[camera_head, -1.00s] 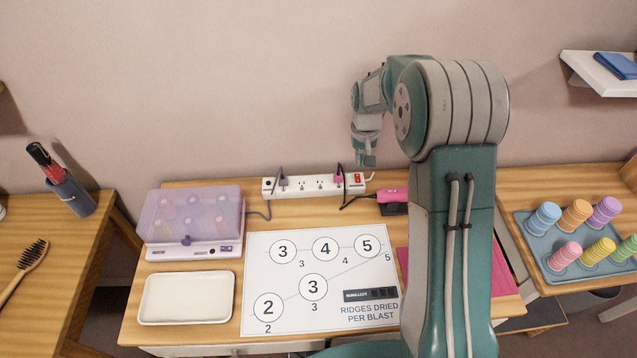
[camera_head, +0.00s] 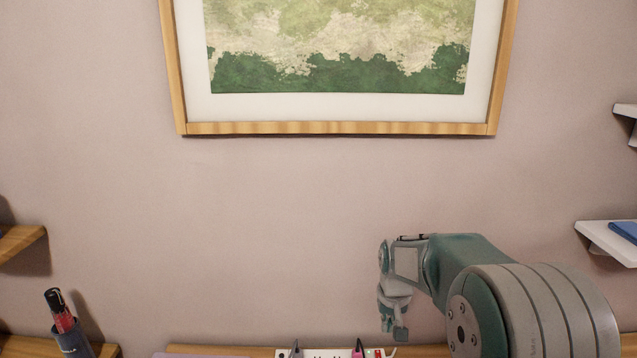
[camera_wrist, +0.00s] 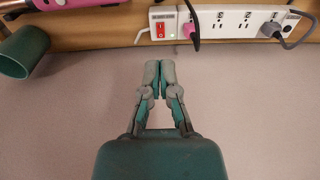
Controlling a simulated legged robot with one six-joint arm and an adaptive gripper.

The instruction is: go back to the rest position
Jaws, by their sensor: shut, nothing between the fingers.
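My gripper (camera_head: 399,336) hangs pointing down in front of the wall in the head view, at the end of my bent arm. In the wrist view my gripper (camera_wrist: 160,66) is shut, its fingertips together with nothing between them. The fingertips are apart from the white power strip (camera_wrist: 233,22), which lies beyond them on the wooden table edge. A pink plug (camera_wrist: 188,30) and a grey plug (camera_wrist: 269,29) sit in the strip, beside a red switch (camera_wrist: 159,29).
A framed picture (camera_head: 338,128) hangs above on the wall (camera_head: 250,220). A white shelf (camera_head: 606,240) is at right, a wooden shelf (camera_head: 20,240) at left. A pink tool (camera_wrist: 65,4) and green cylinder (camera_wrist: 24,52) show in the wrist view.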

